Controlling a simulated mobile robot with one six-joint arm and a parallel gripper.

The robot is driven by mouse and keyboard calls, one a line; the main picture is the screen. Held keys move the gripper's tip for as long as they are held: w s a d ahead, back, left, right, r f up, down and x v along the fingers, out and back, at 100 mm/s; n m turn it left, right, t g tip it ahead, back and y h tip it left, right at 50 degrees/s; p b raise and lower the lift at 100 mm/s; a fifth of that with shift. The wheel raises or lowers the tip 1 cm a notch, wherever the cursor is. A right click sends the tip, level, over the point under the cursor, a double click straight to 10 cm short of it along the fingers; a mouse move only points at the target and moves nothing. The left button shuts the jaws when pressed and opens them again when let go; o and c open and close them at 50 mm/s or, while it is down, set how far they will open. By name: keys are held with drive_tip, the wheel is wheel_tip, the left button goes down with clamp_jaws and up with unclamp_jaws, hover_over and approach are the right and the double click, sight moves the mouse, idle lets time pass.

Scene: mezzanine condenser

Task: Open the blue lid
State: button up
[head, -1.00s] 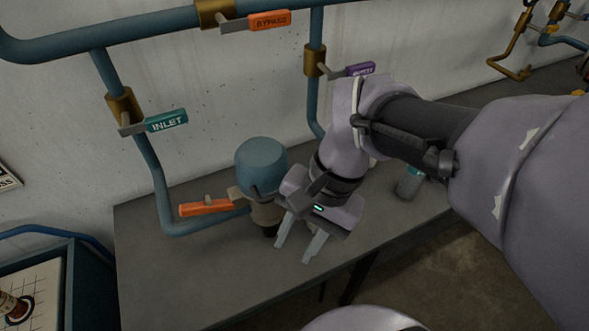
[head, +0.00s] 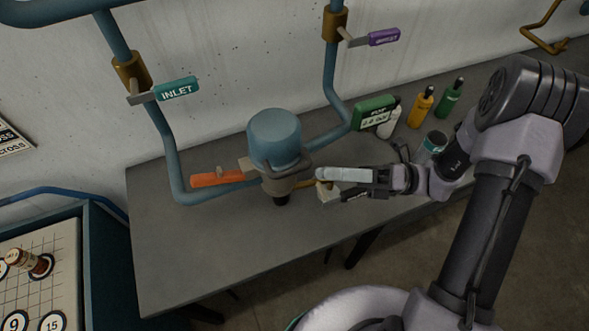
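The blue domed lid (head: 275,138) sits on a grey-brown fitting (head: 278,183) in the blue pipe, above the grey bench. It looks closed and upright. My gripper (head: 322,182) is just right of the fitting, below the level of the lid, with its pale fingers pointing left. The near finger lies almost level; the other is partly hidden, so I cannot tell how far apart they are. I see no contact with the lid.
An orange lever (head: 218,178) lies left of the lid. The teal INLET lever (head: 176,89) and purple lever (head: 384,37) are above. A green gauge box (head: 374,113) and several bottles (head: 421,107) stand right. The bench front (head: 225,245) is clear. A blue-sided numbered board (head: 100,262) is lower left.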

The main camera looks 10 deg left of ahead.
sight(293, 169)
drive_tip(key=b+x, duration=0.1)
drive_tip(key=x, duration=0.7)
clamp_jaws()
idle(1.2)
